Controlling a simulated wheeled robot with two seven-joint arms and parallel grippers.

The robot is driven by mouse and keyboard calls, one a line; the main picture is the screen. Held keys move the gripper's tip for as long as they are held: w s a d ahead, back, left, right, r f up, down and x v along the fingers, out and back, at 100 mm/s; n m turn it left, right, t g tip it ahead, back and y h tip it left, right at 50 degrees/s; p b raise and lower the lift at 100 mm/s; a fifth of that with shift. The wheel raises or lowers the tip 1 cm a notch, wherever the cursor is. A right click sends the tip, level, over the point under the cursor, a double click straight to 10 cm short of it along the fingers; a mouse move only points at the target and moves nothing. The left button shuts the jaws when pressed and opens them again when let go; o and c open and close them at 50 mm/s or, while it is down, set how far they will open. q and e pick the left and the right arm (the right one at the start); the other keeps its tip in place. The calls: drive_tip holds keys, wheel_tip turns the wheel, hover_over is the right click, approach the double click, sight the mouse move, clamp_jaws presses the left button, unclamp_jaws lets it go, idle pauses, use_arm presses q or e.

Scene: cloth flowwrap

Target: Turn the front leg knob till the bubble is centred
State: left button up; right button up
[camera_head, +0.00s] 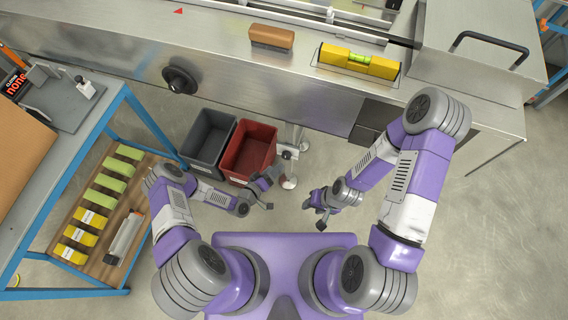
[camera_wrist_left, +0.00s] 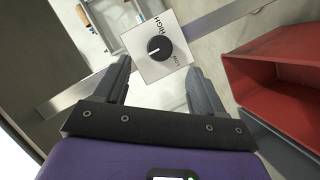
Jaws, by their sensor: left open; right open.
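The yellow spirit level (camera_head: 372,66) lies on the machine's steel top in the head view. Its green vial (camera_head: 359,60) shows, but the bubble is too small to judge. A round black knob (camera_wrist_left: 160,48) with a white pointer line sits on a square pale plate (camera_wrist_left: 149,70) marked HIGH and LOW in the left wrist view. My left gripper (camera_wrist_left: 157,66) is open, its fingers either side of the plate's near corner; it is not visibly closed on the knob. In the head view my left gripper (camera_head: 274,188) is low near the machine leg (camera_head: 296,138). My right gripper (camera_head: 318,208) is open and empty.
A red bin (camera_head: 249,150) and a grey bin (camera_head: 208,136) stand left of the leg; the red one is close to my left gripper. A brown-topped block (camera_head: 271,38) is on the machine. A blue-framed bench (camera_head: 60,165) stands left. The floor at right is clear.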

sight(285, 158)
use_arm(q)
drive_tip(key=b+x, duration=0.2)
drive_tip(key=x, duration=0.5)
drive_tip(key=shift+w+d+f, duration=0.15)
drive_tip(key=shift+w+d, duration=0.05)
drive_tip(key=shift+w, duration=0.1)
drive_tip(key=c, duration=1.1)
drive_tip(key=shift+o, duration=0.2)
